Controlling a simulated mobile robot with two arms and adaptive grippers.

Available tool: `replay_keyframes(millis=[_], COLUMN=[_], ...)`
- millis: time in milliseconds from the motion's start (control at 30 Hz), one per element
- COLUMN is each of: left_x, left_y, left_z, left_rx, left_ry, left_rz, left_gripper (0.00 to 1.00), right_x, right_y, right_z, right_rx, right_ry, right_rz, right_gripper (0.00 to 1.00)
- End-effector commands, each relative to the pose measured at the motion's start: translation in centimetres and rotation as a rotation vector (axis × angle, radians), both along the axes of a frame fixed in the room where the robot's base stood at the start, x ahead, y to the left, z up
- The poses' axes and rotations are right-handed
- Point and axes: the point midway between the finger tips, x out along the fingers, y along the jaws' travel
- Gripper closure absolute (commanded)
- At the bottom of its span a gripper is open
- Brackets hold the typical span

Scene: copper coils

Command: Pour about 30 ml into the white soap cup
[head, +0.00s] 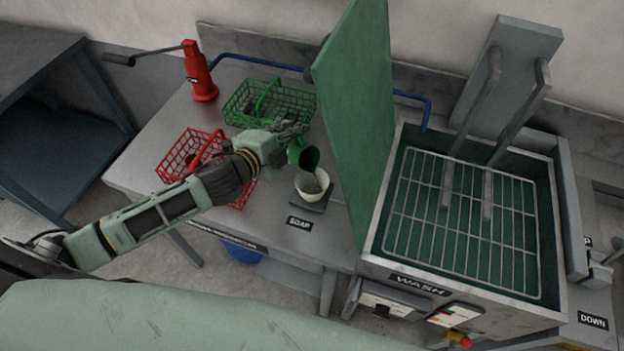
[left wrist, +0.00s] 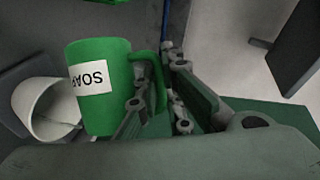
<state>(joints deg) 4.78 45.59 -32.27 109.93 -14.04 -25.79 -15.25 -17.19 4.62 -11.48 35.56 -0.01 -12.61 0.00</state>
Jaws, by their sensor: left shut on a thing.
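A green soap jug (head: 304,156) is held by my left gripper (head: 290,132) and is tilted over the white soap cup (head: 311,187). A pale stream seems to run from its mouth into the cup. The cup stands on a dark square plate (head: 318,203) behind the SOAP label. In the left wrist view the jug (left wrist: 98,88) shows its SOAP label, and the fingers (left wrist: 160,95) are shut on its handle. The white cup (left wrist: 48,108) is beside the jug's mouth there. The level in the cup cannot be told. My right gripper is out of view.
A green basket (head: 262,98) and a red basket (head: 180,160) stand on the steel bench (head: 150,135). A red bottle-shaped tool (head: 199,75) stands at the back left. A raised green lid (head: 357,110) stands just right of the cup, beside the wash tank (head: 465,225).

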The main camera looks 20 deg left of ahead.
Motion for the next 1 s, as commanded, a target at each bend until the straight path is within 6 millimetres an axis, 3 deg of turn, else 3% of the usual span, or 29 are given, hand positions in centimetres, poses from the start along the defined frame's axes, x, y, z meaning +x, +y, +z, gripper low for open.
replay_keyframes(millis=[1000], left_x=[1.4], left_y=[1.2], left_z=[0.0], left_rx=[0.027], left_ry=[-0.019], left_rz=[0.0], left_gripper=[1.0], right_x=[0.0], right_y=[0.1], right_z=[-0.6], right_rx=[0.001], right_ry=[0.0], right_rz=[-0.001], right_gripper=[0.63])
